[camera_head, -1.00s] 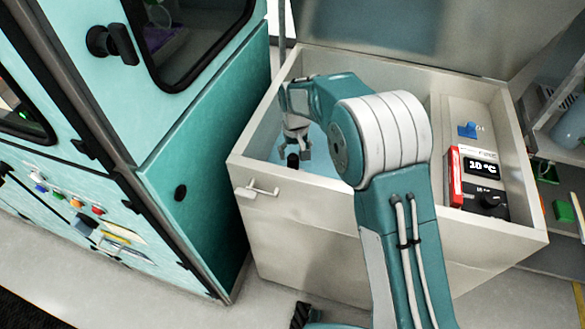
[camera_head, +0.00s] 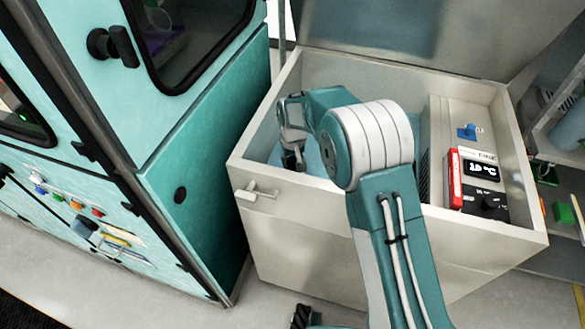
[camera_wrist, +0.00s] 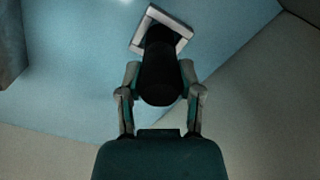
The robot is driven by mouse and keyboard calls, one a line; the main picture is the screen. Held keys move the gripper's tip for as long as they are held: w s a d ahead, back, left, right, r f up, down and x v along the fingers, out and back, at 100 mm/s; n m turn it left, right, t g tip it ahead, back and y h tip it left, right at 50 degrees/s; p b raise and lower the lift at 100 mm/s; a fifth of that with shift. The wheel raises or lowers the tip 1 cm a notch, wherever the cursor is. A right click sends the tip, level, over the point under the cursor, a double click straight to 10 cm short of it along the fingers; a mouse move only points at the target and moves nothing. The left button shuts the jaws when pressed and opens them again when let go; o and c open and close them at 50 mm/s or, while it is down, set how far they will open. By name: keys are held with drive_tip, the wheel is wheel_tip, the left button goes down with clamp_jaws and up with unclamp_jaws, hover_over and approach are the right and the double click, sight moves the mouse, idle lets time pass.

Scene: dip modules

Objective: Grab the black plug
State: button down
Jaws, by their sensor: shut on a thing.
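The black plug (camera_wrist: 160,75) shows in the wrist view, upright in the picture between the two fingers of my gripper (camera_wrist: 161,90). The fingers are shut on its sides. A light grey square frame (camera_wrist: 140,34) surrounds the plug's far end; I cannot tell whether they touch. In the head view my gripper (camera_head: 293,160) reaches down inside the open white bath (camera_head: 262,212) near its left front corner. The plug is small and dark there, hard to make out between the fingers.
The blue bath floor (camera_wrist: 80,60) lies below my gripper. The bath's walls enclose it closely at left and front. A control panel with a display (camera_head: 482,170) and a red item (camera_head: 455,178) is at the right. A teal cabinet (camera_head: 205,170) stands at left.

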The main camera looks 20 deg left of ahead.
wheel_tip(320, 180, up, 10)
drive_tip(key=shift+f, duration=0.1)
idle(0.4)
idle(1.0)
